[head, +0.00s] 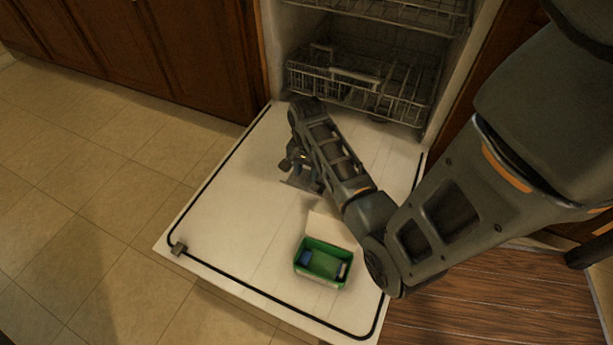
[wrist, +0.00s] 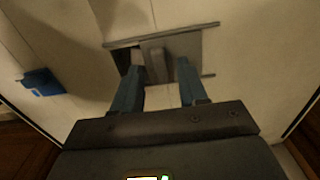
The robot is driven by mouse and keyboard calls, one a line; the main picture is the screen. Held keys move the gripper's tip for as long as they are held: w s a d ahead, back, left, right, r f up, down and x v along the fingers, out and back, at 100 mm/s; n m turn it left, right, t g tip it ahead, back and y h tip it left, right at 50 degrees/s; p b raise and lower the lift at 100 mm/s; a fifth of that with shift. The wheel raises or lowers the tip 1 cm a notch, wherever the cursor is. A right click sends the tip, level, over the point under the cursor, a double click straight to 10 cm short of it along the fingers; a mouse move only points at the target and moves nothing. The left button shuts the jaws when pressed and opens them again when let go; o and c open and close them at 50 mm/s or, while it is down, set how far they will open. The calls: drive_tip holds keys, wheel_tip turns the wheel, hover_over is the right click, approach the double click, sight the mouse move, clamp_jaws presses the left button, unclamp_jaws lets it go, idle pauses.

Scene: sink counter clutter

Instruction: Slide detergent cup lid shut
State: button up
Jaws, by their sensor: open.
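The detergent cup is set in the white inner face of the lowered dishwasher door. In the wrist view its grey sliding lid (wrist: 184,46) sits between two rails, with a raised ridge (wrist: 153,52) on it. A dark opening (wrist: 123,61) shows at the lid's left, so the lid covers only part of the cup. My gripper (wrist: 159,68) is open, its two blue fingers apart, with the ridge just beyond and between the tips. Whether they touch it I cannot tell. In the head view my gripper (head: 301,171) is over the cup, which is mostly hidden.
The open door (head: 225,218) lies flat below the dishwasher's racks (head: 360,88). A green box (head: 322,264) with its flap up and blue pieces inside stands on the door near its front edge. A blue block (wrist: 40,82) shows left of the cup in the wrist view.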

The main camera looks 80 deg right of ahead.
drive_tip(key=shift+f, duration=0.55)
clamp_jaws()
idle(0.4)
